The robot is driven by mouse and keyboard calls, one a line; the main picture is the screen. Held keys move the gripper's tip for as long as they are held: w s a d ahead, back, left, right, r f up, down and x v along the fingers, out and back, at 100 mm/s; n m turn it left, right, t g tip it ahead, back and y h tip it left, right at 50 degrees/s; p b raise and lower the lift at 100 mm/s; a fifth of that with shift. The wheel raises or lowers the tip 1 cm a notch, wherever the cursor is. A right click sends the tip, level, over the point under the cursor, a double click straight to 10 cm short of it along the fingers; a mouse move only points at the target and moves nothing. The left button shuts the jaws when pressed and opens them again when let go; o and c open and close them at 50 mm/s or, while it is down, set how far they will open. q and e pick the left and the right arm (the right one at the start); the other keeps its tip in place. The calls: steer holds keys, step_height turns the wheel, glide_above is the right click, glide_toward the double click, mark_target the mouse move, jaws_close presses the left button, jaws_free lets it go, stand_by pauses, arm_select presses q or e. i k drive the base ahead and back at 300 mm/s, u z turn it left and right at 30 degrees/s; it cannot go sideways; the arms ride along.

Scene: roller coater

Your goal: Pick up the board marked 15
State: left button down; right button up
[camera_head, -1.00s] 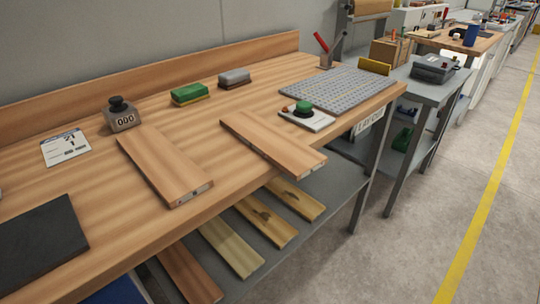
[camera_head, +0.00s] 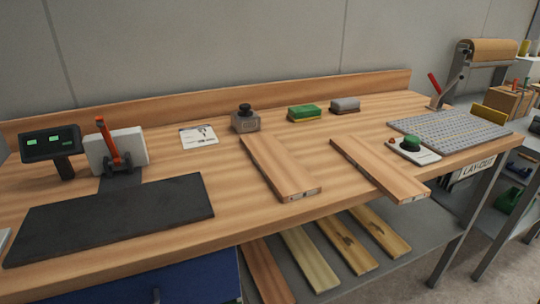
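The left board (camera_head: 280,166) is in the middle of the bench. The right board (camera_head: 380,168) lies beside it, apart from it, and its near end sticks out past the edge. Each has small marks on its near end face, too small to read, so I cannot tell which is marked 15. More boards (camera_head: 345,245) lie on the shelf below, with no readable number. Neither of my grippers is in view.
The wooden workbench (camera_head: 230,215) also holds a dark mat (camera_head: 110,217), a display unit (camera_head: 51,145), a red-handled clamp (camera_head: 115,150), a stamp (camera_head: 245,119), green and grey blocks, a green button (camera_head: 411,144) and a grey perforated plate (camera_head: 450,130). A blue cabinet (camera_head: 190,280) stands below.

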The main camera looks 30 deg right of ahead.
mark_target(403, 188)
steer(key=u, duration=1.1)
steer(key=k, duration=0.8)
steer(key=z, duration=1.45)
